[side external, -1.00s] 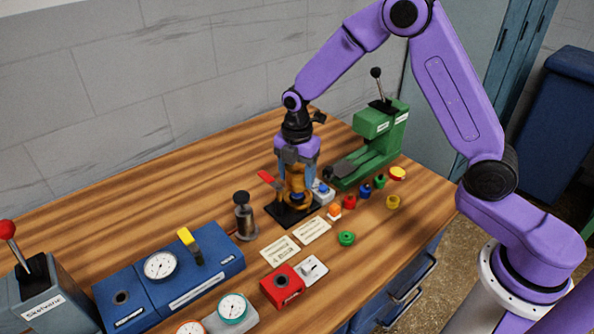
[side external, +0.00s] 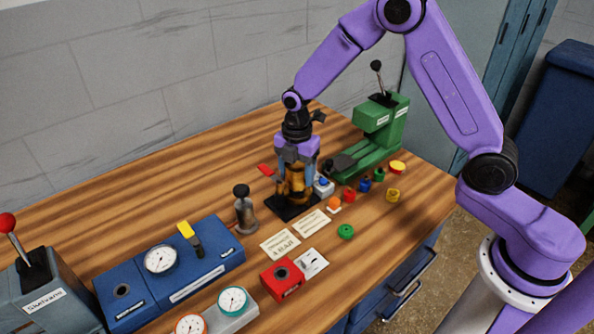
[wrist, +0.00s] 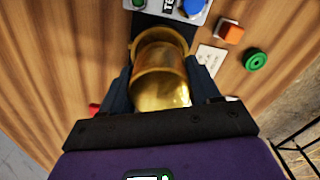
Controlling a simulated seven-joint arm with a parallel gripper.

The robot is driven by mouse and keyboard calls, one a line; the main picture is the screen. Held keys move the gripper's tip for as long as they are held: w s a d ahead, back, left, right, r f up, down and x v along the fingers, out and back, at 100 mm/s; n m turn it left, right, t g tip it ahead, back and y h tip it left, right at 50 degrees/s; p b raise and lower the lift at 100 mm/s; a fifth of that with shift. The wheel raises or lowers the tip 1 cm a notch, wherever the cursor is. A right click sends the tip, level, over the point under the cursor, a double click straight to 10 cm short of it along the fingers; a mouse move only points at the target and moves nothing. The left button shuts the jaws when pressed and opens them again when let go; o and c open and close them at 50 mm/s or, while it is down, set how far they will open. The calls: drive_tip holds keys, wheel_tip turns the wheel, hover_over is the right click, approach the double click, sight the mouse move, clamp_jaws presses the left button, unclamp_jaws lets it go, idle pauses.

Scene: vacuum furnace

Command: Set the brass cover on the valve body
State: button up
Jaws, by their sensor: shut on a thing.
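The brass cover (wrist: 160,92) is a shiny, rounded gold piece between my gripper's two fingers in the wrist view. My gripper (side external: 294,187) is shut on it and points down over the black base plate (side external: 288,212). Brass (side external: 295,181) also shows between the fingers in the side view. The valve body stands at this spot but is mostly hidden by the cover and fingers. I cannot tell the cover's lower edge from the body, or whether it is fully seated. A red lever handle (side external: 265,169) shows just left of my gripper.
A green press (side external: 375,137) stands behind right. A grey box with a blue button (side external: 323,187) is close beside the base plate. Several coloured caps lie to the right. A dark plunger fixture (side external: 242,210) and blue gauge unit (side external: 175,265) stand left. White cards lie in front.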

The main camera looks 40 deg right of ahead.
drive_tip(key=shift+f, duration=1.25)
idle(0.6)
drive_tip(key=o, duration=1.4)
drive_tip(key=shift+r, duration=3.7)
